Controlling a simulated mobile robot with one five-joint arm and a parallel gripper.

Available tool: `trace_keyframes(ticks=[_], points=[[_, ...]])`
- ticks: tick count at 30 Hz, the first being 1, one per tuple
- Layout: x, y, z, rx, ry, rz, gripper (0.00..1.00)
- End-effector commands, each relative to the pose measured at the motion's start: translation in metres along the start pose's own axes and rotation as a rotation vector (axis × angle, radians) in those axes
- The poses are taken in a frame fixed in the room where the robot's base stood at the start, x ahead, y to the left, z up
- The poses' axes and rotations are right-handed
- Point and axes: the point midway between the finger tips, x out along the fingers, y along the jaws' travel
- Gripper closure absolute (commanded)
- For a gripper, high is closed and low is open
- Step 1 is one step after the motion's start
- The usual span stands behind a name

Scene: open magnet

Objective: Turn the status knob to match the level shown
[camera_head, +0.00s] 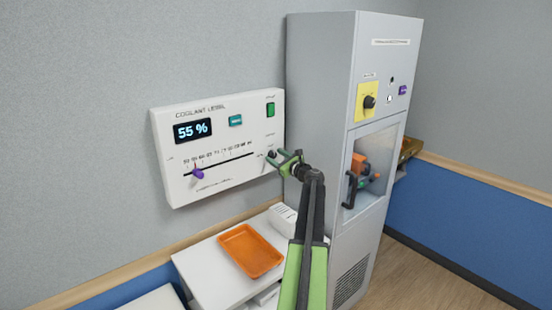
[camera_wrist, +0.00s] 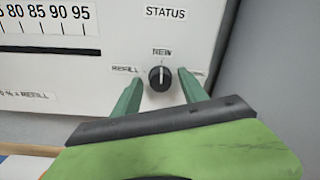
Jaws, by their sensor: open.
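The white coolant level panel (camera_head: 225,185) hangs on the grey wall, and its display (camera_head: 192,131) reads 55 %. The black status knob (camera_wrist: 160,78) is at the panel's lower right, below the word STATUS. Its white mark points up to the label NEW. A REFILL label (camera_wrist: 125,69) is at its left; the label at its right is mostly hidden by a finger. My gripper (camera_wrist: 161,85) is open, with one green finger on each side of the knob. I cannot tell whether the fingers touch it. In the head view my gripper (camera_head: 279,160) is at the panel's lower right.
A slider with a purple handle (camera_head: 197,174) is on the panel, with a teal button (camera_head: 235,120) and a green switch (camera_head: 270,109) above. A grey cabinet (camera_head: 325,90) stands close at right. An orange tray (camera_head: 233,240) sits on a white surface below.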

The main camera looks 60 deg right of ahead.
Motion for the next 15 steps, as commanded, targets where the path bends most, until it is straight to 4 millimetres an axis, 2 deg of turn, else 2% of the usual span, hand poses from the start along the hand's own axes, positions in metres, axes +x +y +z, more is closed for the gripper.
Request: trace_keyframes(ticks=[5, 15], points=[[-0.0005, -0.0001, 0.0, 0.0, 0.0, 0.0, 0.49], [-0.0009, -0.0005, -0.0002, 0.0, 0.0, 0.0, 0.94]])
